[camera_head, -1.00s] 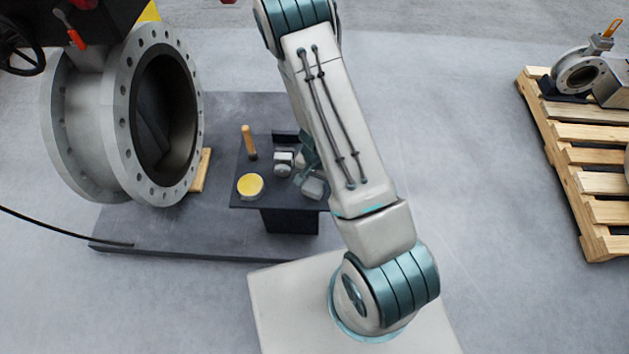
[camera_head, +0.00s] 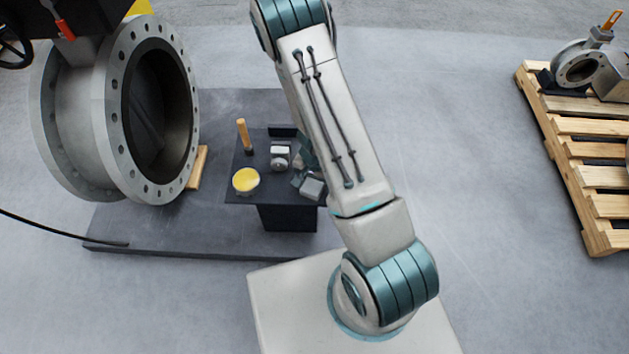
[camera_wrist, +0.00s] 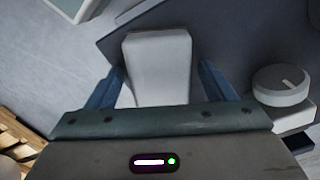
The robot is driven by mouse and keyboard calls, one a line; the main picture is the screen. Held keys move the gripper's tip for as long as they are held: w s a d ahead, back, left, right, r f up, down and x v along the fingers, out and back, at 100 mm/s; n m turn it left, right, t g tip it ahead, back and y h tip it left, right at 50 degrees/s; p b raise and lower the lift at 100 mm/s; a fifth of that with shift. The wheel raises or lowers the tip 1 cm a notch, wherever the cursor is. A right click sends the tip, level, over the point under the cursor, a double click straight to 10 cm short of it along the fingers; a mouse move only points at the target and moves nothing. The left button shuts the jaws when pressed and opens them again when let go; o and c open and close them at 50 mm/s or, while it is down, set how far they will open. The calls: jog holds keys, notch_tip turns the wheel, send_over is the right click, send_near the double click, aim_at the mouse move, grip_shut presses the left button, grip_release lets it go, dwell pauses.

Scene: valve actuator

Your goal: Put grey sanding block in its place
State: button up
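The grey sanding block (camera_wrist: 158,66) appears as a pale rounded block between my fingers in the wrist view. In the head view it seems to be the light block (camera_head: 313,188) at the right front of the small dark table (camera_head: 240,192), beside my arm. My gripper (camera_wrist: 162,68) has its two blue fingers on either side of the block, with a narrow gap showing at each. It looks open around the block. My arm hides much of the gripper in the head view. I cannot make out which spot is the block's place.
The table also holds a yellow-topped round tin (camera_head: 246,180), a wooden-handled tool (camera_head: 243,135) and a grey piece with a round knob (camera_head: 280,157). A large flanged valve body (camera_head: 120,110) stands at left. A wooden pallet (camera_head: 585,150) lies at right, with clear floor between.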

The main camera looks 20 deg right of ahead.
jog(key=shift+r, duration=0.1)
notch_tip(320, 180, up, 12)
jog(key=p, duration=0.4)
notch_tip(320, 180, up, 10)
jog(key=n+y, duration=0.2)
send_over(315, 181)
jog(key=a, duration=0.4)
jog(key=s+r+n+t, duration=0.15)
jog(key=s+r, duration=0.25)
jog(key=r, duration=0.4)
jog(key=s+d+r+n+t+h, duration=0.1)
jog(key=s+d+r+n, duration=0.1)
jog(key=s+r, duration=0.3)
jog(key=s+d+r+n+h, duration=0.1)
jog(key=s+d+r+n, duration=0.1)
jog(key=s+r, duration=0.3)
notch_tip(315, 181, up, 2)
jog(key=shift+r+t, duration=0.15)
jog(key=shift+t, duration=0.2)
